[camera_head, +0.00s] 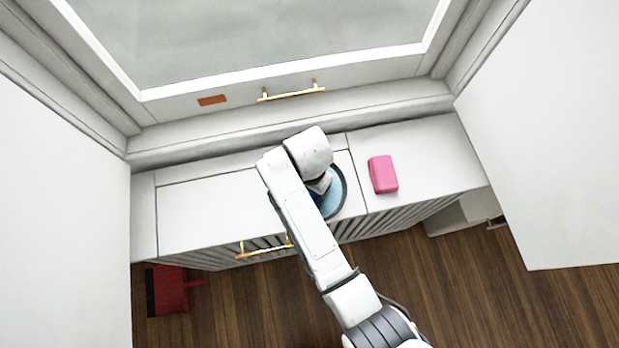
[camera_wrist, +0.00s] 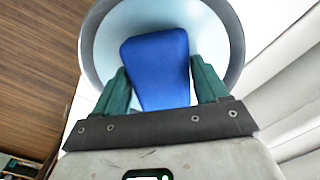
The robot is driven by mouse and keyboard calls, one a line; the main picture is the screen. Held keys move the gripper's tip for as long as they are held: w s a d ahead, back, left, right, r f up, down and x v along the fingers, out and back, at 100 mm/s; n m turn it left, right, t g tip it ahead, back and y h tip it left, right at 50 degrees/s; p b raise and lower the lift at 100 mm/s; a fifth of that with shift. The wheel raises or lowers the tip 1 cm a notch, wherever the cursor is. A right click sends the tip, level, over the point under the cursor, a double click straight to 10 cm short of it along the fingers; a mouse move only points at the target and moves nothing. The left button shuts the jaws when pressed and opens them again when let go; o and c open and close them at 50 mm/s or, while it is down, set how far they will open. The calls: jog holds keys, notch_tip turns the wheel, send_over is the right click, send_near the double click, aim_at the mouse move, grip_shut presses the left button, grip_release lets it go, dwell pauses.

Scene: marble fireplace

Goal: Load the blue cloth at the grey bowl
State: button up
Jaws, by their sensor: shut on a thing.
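The grey bowl (camera_head: 335,199), pale blue-grey inside with a dark rim, stands on the white ledge, partly hidden behind my arm. In the wrist view the bowl (camera_wrist: 218,48) lies right behind the gripper. My gripper (camera_wrist: 159,78) has its two green fingers shut on the blue cloth (camera_wrist: 157,55), a smooth solid blue block-like shape. The cloth is over the bowl's opening and inside the rim's outline. Whether it touches the bowl's bottom I cannot tell. In the head view my arm hides nearly all of the cloth.
A pink block (camera_head: 383,174) lies on the ledge to the right of the bowl. The ledge (camera_head: 210,205) left of my arm is clear. Gold handles (camera_head: 291,91) are on the fireplace front. A red dustpan-like object (camera_head: 170,290) lies on the wooden floor.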

jog(key=shift+f, duration=0.6)
dwell(2.1)
notch_tip(320, 180, up, 3)
jog(key=p, duration=0.2)
jog(key=shift+p, duration=0.4)
jog(key=shift+r+p, duration=0.35)
jog(key=shift+r, duration=1.75)
